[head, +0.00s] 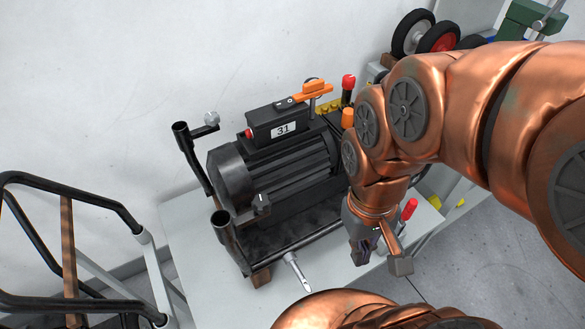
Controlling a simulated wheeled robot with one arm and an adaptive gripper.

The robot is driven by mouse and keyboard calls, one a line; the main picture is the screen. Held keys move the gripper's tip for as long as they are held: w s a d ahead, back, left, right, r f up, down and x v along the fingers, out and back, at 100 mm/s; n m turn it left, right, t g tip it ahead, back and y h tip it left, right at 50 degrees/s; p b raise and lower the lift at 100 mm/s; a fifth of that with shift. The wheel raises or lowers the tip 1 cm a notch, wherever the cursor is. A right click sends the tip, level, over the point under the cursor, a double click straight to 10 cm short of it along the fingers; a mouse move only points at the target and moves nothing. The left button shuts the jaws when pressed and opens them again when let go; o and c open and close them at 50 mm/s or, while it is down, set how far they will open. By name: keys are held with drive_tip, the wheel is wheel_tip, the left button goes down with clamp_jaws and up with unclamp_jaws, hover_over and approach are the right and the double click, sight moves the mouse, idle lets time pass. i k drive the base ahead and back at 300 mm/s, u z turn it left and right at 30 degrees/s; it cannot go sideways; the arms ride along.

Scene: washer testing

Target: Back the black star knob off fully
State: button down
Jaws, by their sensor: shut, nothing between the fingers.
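The black star knob (261,201) sits at the front left of the dark motor (295,165), with a small white mark on its top. Its stem and seat are hard to make out against the dark parts. My gripper (361,256) points down over the pale table, to the right of the knob and clearly apart from it. Its fingers are together and hold nothing. My arm hides the right end of the motor unit.
A grey knob (212,119) stands at the back left on a black post. An orange clamp (310,91) and a red-topped lever (347,88) rise behind the motor. A metal lever (298,272) juts forward. A black railing (70,195) stands left. Bare table (195,240) lies left of the unit.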

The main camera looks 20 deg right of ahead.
sight(261, 204)
drive_tip(key=u, duration=2.25)
drive_tip(key=k, duration=0.55)
drive_tip(key=z, duration=0.4)
